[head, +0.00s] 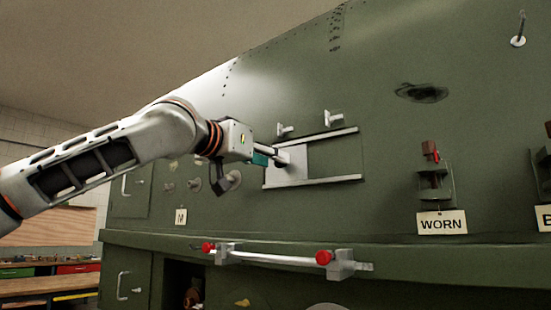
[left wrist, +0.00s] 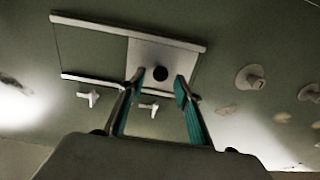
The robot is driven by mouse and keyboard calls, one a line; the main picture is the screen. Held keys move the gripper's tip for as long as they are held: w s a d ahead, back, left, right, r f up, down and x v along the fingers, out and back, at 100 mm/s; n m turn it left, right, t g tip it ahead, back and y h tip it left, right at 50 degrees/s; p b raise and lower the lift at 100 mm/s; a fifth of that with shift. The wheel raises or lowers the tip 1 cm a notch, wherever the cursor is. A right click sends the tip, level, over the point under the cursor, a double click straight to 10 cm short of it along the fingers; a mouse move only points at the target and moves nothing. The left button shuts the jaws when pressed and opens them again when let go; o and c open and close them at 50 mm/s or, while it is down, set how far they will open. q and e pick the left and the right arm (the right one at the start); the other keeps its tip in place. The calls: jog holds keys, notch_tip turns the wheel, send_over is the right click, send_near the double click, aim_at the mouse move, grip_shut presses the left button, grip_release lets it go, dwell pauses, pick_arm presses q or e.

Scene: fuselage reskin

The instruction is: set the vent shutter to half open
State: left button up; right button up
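The vent shutter is a pale flat plate (head: 298,168) between two horizontal rails on the green fuselage wall. In the head view it covers the left part of the frame, and the right part shows dark green. In the left wrist view the plate (left wrist: 145,52) appears at the right, with a dark round knob (left wrist: 160,73) on it. My left gripper (head: 279,157) is at the plate's left part. In the left wrist view its teal-sided fingers (left wrist: 160,82) are apart, one on each side of the knob; contact is not clear. My right gripper is not in view.
Two small pale brackets (head: 333,118) stick out above the frame. A bar with red-ended clamps (head: 280,258) runs along the ledge below. A red-topped fitting (head: 432,180) with a WORN label (head: 442,223) is at the right. A dark damaged patch (head: 421,92) is above it.

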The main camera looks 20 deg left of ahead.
aim_at(305, 160)
pick_arm(q)
jog(key=shift+x, duration=1.1)
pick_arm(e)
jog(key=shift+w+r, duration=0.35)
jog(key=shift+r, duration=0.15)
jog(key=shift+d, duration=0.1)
pick_arm(q)
grip_shut()
jog(key=shift+s+d, duration=0.35)
jog(key=shift+d, duration=0.6)
jog(key=shift+s+d, duration=0.3)
jog(key=shift+d, duration=0.65)
jog(key=shift+s+d, duration=0.35)
jog(key=shift+d, duration=0.55)
grip_release()
jog(key=shift+a, duration=0.15)
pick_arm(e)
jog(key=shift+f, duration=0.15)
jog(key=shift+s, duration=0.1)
pick_arm(q)
jog(key=v, duration=1.2)
